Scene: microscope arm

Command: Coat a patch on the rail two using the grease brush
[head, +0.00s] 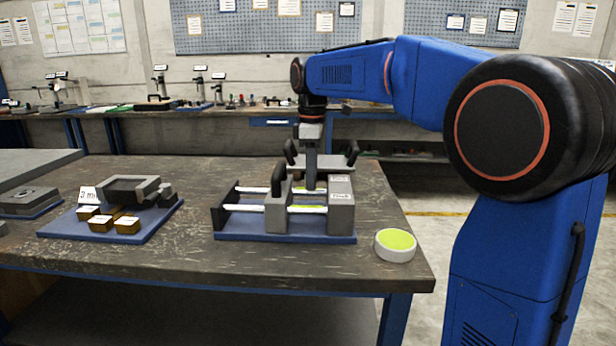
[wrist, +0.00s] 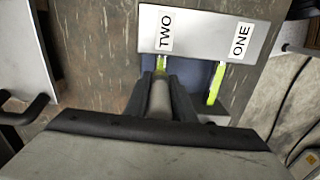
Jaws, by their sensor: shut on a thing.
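My gripper (head: 311,168) points down over the rail fixture, shut on the grease brush. In the wrist view the brush's grey handle (wrist: 160,98) sits between the dark fingers, and its tip is hidden. Rail two (wrist: 162,64), below the TWO label, runs under the brush and shows yellow-green beside the end block. Rail one (wrist: 215,84), below the ONE label, has a long yellow-green streak. In the head view the front rail (head: 245,208) is white at its left part. Whether the bristles touch rail two cannot be seen. The grease pot (head: 395,245), white with yellow-green grease, stands right of the fixture.
The fixture has a blue base (head: 285,238), a labelled grey end block (head: 341,206) and a carriage with a black handle (head: 278,180). A blue tray (head: 75,229) with brass and grey blocks stands to the left. The table front is clear.

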